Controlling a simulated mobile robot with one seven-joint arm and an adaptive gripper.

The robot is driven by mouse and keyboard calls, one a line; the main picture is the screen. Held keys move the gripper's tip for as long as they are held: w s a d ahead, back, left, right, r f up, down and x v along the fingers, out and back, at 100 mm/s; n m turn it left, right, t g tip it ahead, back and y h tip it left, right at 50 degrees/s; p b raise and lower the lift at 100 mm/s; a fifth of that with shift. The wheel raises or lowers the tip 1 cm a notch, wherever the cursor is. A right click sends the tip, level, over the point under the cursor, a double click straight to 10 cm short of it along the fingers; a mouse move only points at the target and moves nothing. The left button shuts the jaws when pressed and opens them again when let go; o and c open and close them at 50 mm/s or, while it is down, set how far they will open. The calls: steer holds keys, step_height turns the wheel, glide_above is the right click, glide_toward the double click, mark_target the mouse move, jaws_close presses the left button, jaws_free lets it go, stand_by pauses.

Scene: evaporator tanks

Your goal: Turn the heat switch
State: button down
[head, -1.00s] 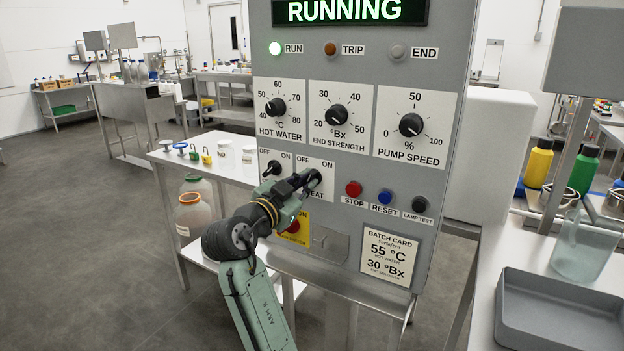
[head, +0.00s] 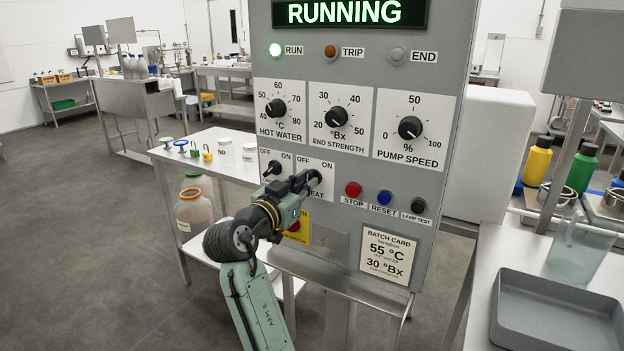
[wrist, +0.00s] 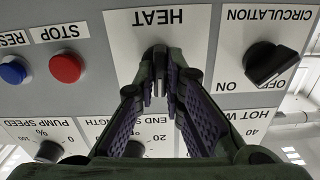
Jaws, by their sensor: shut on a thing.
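The heat switch sits on a white plate (head: 315,164) marked OFF, ON and HEAT on the grey control panel. My gripper (head: 309,182) is at this plate and covers the switch and part of the label in the head view. In the wrist view, which is upside down, the HEAT plate (wrist: 185,40) is straight ahead. There my gripper (wrist: 161,78) has its two purple-padded fingers closed together on the small dark heat switch (wrist: 158,54). The fingers hide most of the switch, so I cannot tell which way it points.
The circulation switch (wrist: 268,65) is beside the heat plate. The red stop button (head: 353,189) and blue reset button (head: 384,197) are close on the other side. Dials for hot water (head: 276,108), end strength (head: 336,117) and pump speed (head: 410,127) are above. The panel display (head: 345,12) reads RUNNING.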

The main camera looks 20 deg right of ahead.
steer(key=shift+n+p, duration=0.6)
steer(key=shift+n, duration=0.5)
steer(key=shift+f+n+p, duration=0.1)
steer(key=shift+n+p, duration=0.5)
steer(key=shift+n, duration=0.4)
